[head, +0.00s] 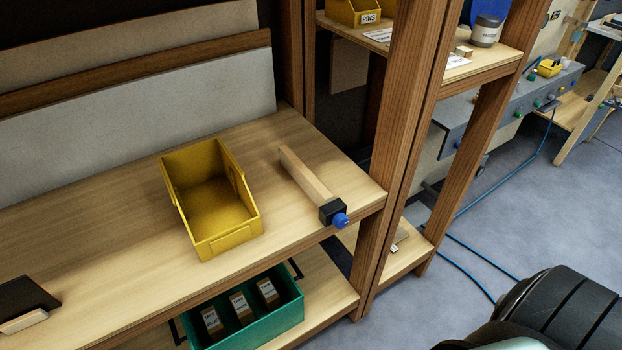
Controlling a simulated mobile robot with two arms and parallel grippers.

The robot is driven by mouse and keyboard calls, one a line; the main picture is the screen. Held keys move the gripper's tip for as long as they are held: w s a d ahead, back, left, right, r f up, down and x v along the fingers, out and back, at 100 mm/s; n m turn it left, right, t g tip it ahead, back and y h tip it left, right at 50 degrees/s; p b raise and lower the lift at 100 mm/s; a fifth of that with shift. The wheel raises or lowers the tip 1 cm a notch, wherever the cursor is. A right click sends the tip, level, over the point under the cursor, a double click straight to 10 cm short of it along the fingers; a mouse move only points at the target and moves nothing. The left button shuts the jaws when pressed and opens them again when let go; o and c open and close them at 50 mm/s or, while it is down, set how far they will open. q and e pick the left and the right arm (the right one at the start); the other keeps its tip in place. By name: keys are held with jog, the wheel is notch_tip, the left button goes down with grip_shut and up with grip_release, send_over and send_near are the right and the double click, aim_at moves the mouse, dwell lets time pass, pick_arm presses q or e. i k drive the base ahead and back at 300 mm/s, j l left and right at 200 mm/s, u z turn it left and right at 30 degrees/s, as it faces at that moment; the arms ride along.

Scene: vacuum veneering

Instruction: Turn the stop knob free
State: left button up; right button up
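A blue knob (340,219) sits on a black end piece of a wooden bar (306,176) lying on the bench near its right front corner. A grey control box (505,108) at the upper right carries several small coloured knobs or buttons, green ones among them. I cannot tell which of these is the stop knob; they are too small to make out. Neither gripper is in view. A black and pale rounded part at the bottom right seems to be mine.
A yellow open bin (215,205) stands on the wooden bench (110,240). A green crate (262,322) with labelled blocks is on the shelf below. Wooden posts (400,130) stand between bench and control box. A blue hose (480,257) lies on the otherwise clear grey floor.

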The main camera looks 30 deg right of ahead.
aim_at(340, 220)
jog(key=z, duration=1.2)
